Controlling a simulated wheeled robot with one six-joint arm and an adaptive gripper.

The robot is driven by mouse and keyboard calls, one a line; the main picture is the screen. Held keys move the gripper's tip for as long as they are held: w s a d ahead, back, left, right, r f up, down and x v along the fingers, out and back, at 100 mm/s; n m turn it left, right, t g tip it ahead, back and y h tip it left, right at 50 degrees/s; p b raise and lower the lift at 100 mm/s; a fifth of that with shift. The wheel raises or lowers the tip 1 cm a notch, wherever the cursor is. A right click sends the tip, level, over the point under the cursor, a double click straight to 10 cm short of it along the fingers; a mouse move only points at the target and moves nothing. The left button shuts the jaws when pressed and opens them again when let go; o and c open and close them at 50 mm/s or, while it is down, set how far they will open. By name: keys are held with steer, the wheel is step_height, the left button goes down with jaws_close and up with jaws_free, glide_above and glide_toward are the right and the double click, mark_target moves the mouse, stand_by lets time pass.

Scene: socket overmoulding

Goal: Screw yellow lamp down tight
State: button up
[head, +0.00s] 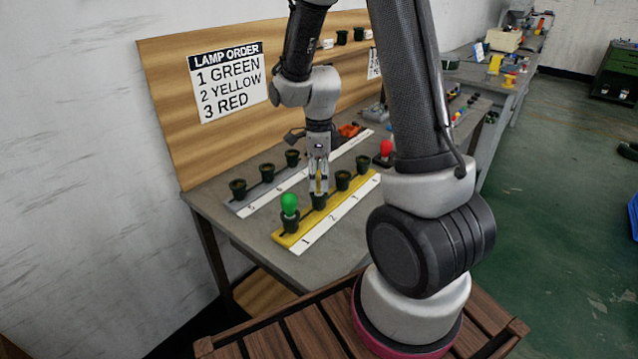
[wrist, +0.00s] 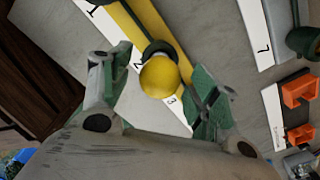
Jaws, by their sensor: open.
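The yellow lamp (wrist: 160,76) sits in the black socket at position 2 of the yellow rail, seen from above in the wrist view. In the head view it is mostly hidden between my fingers. My gripper (head: 319,188) is over that socket (head: 319,202), pointing down. In the wrist view my gripper (wrist: 155,92) is open, with a green-padded finger on each side of the lamp and a visible gap to it. How deep the lamp is seated I cannot tell. The green lamp (head: 289,204) stands upright in socket 1 of the yellow rail (head: 286,240).
A red lamp (head: 386,148) stands to the right on the bench. Empty sockets 3 and 4 (head: 343,180) continue along the yellow rail. A second rail with black sockets (head: 267,173) lies behind. The order sign (head: 227,80) reads green, yellow, red. Orange parts (wrist: 298,90) lie at the right.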

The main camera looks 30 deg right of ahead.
steer(key=n, duration=1)
steer(key=shift+n, duration=0.4)
steer(key=n, duration=1.1)
steer(key=shift+n, duration=0.4)
steer(key=c, duration=1)
steer(key=shift+o, duration=0.2)
steer(key=m, duration=0.4)
steer(key=shift+m, duration=0.4)
